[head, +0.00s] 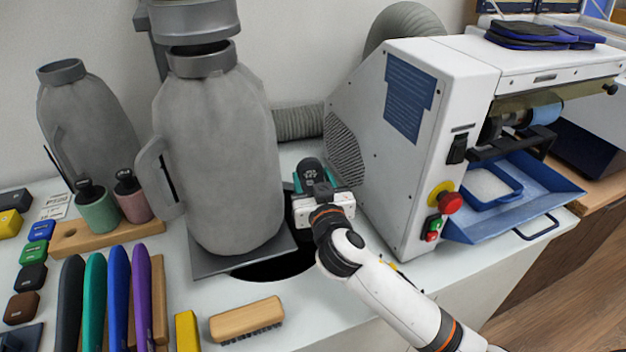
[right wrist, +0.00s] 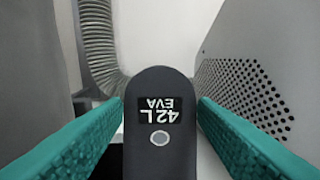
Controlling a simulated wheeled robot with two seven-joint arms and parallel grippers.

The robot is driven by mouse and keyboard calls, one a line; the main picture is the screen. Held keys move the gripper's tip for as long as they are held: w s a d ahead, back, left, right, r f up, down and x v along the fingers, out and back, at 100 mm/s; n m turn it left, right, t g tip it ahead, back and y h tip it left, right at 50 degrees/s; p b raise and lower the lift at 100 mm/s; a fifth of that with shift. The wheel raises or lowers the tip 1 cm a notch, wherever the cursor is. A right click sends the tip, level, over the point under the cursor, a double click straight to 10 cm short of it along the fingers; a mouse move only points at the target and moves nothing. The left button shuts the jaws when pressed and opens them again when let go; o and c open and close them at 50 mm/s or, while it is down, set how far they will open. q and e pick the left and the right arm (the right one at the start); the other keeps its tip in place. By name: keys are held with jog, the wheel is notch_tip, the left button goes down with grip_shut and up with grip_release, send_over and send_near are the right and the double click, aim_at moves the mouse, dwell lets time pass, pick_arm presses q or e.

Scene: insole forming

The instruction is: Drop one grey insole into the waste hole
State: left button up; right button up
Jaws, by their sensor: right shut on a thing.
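My right gripper (head: 311,184) is shut on a dark grey insole (head: 311,170). In the right wrist view the insole (right wrist: 160,95) stands between the teal finger pads of the gripper (right wrist: 160,120), with its label reading "42L EVA" upside down. The waste hole (head: 282,267) is a dark round opening in the white worktop, partly hidden by the grey bag's base plate. The gripper and insole are above and behind the hole's right side in the head view. My left gripper is not in view.
A large grey dust bag (head: 215,150) stands left of the gripper. A white grinding machine (head: 400,150) with a perforated side is close on the right. A wooden brush (head: 247,320) lies in front of the hole.

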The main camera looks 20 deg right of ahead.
jog(key=o, duration=1)
jog(key=shift+o, duration=0.2)
jog(key=shift+s+a, duration=0.1)
jog(key=shift+s, duration=0.45)
jog(key=s+a+b, duration=0.1)
jog(key=s+b, duration=0.1)
jog(key=s, duration=0.9)
jog(key=shift+r, duration=0.15)
jog(key=shift+w, duration=0.1)
